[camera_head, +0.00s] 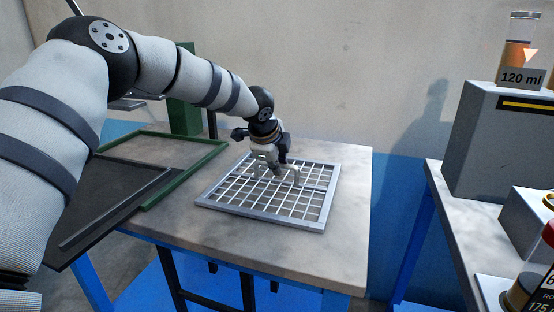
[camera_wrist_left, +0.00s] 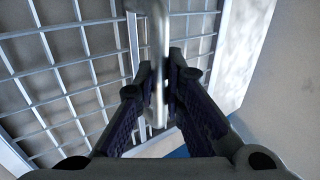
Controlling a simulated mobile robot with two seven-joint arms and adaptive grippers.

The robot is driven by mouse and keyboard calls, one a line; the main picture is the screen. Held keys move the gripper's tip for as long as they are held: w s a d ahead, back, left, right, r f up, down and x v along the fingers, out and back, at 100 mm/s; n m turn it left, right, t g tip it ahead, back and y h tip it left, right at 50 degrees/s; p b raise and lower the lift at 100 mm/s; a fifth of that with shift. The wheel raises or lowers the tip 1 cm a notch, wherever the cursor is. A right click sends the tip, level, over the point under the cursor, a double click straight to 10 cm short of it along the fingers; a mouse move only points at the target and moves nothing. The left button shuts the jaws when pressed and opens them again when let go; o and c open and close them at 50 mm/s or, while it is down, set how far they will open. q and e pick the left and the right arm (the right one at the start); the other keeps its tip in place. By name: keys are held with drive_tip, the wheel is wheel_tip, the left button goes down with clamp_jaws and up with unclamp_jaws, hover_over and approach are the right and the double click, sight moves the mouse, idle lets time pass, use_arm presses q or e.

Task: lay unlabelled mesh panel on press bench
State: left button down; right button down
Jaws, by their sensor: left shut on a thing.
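The mesh panel (camera_head: 232,207), a light grey frame with a square grid, is over the right part of the press bench (camera_head: 345,190). It looks flat and level; I cannot tell whether it rests on the top or hangs just above it. No label shows on it. My left gripper (camera_head: 270,168) is above the panel's middle, shut on its raised handle (camera_head: 296,175). In the left wrist view, the handle bar (camera_wrist_left: 157,40) runs between the fingers of the left gripper (camera_wrist_left: 161,85), with the mesh panel (camera_wrist_left: 62,76) behind. My right gripper is out of view.
A green frame (camera_head: 190,170) lies left of the mesh panel, next to a dark tray (camera_head: 112,190). A green post (camera_head: 185,100) stands behind. At right, a separate table (camera_head: 450,225) holds a grey box (camera_head: 497,145) with a "120 ml" container.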

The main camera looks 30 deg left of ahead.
use_arm(q)
drive_tip(key=shift+r, duration=0.15)
drive_tip(key=c, duration=1.6)
unclamp_jaws()
drive_tip(key=shift+s, duration=0.1)
drive_tip(key=v, duration=1.1)
drive_tip(key=shift+s+d+r, duration=0.1)
drive_tip(key=shift+s+r, duration=0.1)
drive_tip(key=shift+r, duration=0.15)
